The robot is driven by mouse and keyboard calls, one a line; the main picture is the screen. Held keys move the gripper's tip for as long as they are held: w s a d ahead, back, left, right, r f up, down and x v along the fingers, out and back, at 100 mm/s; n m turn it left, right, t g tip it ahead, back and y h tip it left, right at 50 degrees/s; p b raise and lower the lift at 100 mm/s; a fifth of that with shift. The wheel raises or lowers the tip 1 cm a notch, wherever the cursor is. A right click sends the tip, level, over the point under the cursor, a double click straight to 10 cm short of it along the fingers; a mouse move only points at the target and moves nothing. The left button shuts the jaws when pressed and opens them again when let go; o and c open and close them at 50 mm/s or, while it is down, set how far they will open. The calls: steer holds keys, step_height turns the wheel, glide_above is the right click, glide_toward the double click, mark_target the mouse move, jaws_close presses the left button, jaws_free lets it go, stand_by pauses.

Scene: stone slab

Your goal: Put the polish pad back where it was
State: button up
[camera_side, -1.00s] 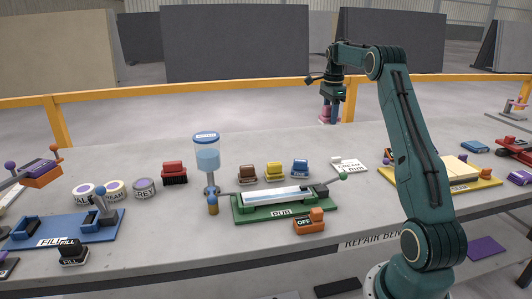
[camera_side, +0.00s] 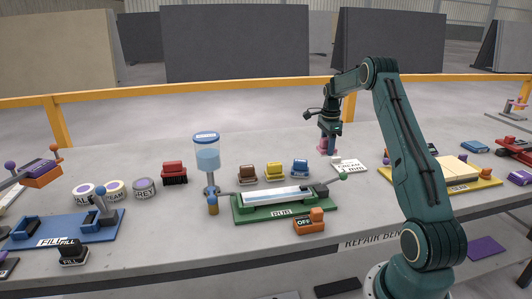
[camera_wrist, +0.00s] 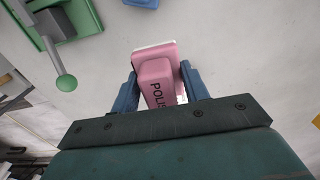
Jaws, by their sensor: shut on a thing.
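The polish pad (camera_wrist: 157,70) is pink with a pale base, and part of its dark "POLIS" lettering shows in the wrist view. My gripper (camera_wrist: 158,88) is shut on it, with one blue finger on each side. In the side view my gripper (camera_side: 328,137) points down at the back of the slab bench, behind the white card and right of the blue pad. The pink pad (camera_side: 326,148) shows small below it. I cannot tell whether its base touches the bench.
Brown (camera_side: 246,173), yellow (camera_side: 275,172) and blue (camera_side: 300,169) pads stand in a row behind the green rig (camera_side: 245,213). A white lettered card (camera_side: 349,165) lies near the held pad. The bench behind the row is clear.

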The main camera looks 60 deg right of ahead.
mark_target(324, 172)
steer(key=shift+f, duration=1.8)
steer(key=shift+f, duration=2.1)
steer(key=shift+f, duration=0.15)
steer(key=o, duration=0.9)
step_height(324, 172, up, 11)
steer(key=shift+r, duration=0.65)
